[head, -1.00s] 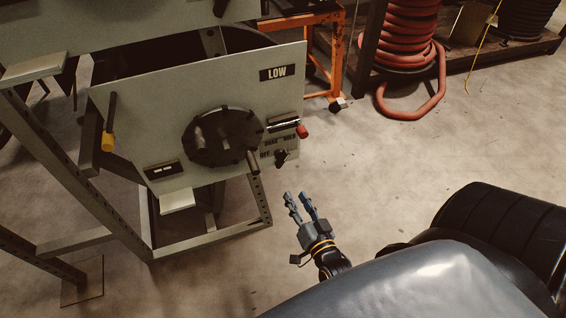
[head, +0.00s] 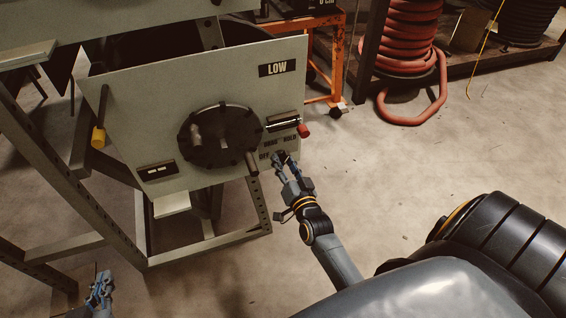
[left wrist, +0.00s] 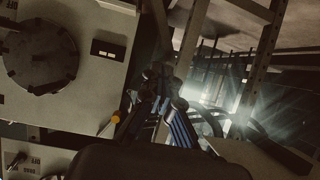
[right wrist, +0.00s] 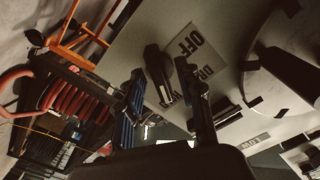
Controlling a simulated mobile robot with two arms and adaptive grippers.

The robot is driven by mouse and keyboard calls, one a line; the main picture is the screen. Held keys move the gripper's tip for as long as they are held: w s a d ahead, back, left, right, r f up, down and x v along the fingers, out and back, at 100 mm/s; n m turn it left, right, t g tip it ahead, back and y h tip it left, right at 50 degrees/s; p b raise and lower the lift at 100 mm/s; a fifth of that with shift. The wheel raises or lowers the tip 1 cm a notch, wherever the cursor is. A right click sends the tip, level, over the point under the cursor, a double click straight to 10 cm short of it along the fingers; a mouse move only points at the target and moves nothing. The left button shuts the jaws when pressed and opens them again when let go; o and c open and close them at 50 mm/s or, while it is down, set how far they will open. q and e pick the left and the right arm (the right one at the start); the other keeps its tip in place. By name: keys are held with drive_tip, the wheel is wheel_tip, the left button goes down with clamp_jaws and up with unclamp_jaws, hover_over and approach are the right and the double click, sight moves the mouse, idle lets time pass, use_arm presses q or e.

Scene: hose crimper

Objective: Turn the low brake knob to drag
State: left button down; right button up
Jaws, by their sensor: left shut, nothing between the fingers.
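The grey panel (head: 215,75) marked LOW faces me in the head view. Its small black brake knob is at the lower right, mostly hidden there by my right gripper (head: 285,164). The right wrist view shows the knob (right wrist: 158,75) between the two fingers, beside the OFF and partly hidden DRAG lettering (right wrist: 197,55). My right gripper (right wrist: 168,105) is open, its fingers on either side of the knob with a gap showing; contact is unclear. Which label the knob points to is not clear. My left gripper (head: 103,287) is shut and empty, low at the left, away from the knob.
A yellow-handled lever (head: 98,137) hangs at the panel's left. The metal frame (head: 205,245) stands below.

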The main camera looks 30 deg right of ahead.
use_arm(q)
drive_tip(key=shift+w+d+r+t, duration=0.15)
drive_tip(key=shift+w+r+t, duration=0.15)
drive_tip(key=shift+r, duration=0.2)
use_arm(e)
drive_tip(key=shift+w+d, duration=0.1)
drive_tip(key=shift+w, duration=0.4)
